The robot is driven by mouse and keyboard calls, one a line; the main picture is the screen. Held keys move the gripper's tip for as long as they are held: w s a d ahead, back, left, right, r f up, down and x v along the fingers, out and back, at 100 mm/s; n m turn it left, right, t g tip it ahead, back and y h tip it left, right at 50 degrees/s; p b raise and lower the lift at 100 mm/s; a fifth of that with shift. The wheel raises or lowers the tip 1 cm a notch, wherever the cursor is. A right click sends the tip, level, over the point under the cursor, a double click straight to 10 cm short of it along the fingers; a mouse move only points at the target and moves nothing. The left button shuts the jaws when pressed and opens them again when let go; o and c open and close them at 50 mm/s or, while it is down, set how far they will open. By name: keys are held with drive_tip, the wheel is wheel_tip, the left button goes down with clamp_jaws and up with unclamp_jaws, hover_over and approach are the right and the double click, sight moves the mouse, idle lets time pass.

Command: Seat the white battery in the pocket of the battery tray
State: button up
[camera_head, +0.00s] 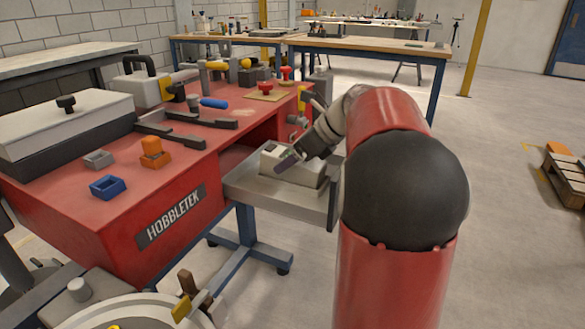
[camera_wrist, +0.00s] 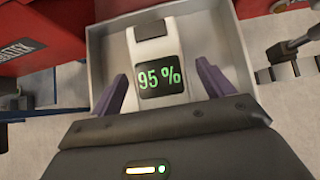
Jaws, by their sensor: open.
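The white battery (camera_wrist: 150,48), with a dark screen reading 95 % in green, lies in the open grey tray (camera_wrist: 232,45). In the head view the white battery (camera_head: 312,176) shows as a pale block on the grey tray (camera_head: 250,188), which sticks out from the red bench. My gripper (camera_wrist: 160,88) is open. Its two purple fingers stand on either side of the battery's screen end, with gaps visible. In the head view my gripper (camera_head: 288,160) reaches over the battery from the right and hides part of it. I cannot make out the pocket or whether the battery is seated.
The red bench (camera_head: 110,217) holds a blue box (camera_head: 108,187), a grey box (camera_head: 98,159), an orange box with an orange block (camera_head: 152,150), dark rails and tools. A round machine (camera_head: 140,315) stands at the front left. The floor to the right is mostly clear.

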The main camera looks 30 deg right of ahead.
drive_tip(key=shift+x, duration=1.1)
drive_tip(key=c, duration=1.7)
drive_tip(key=shift+r, duration=0.15)
clamp_jaws()
wheel_tip(320, 180, up, 19)
drive_tip(key=p, duration=0.1)
drive_tip(key=g+h+b, duration=0.1)
drive_tip(key=b, duration=0.7)
hover_over(287, 154)
wheel_tip(287, 154, down, 11)
drive_tip(key=shift+f, duration=0.15)
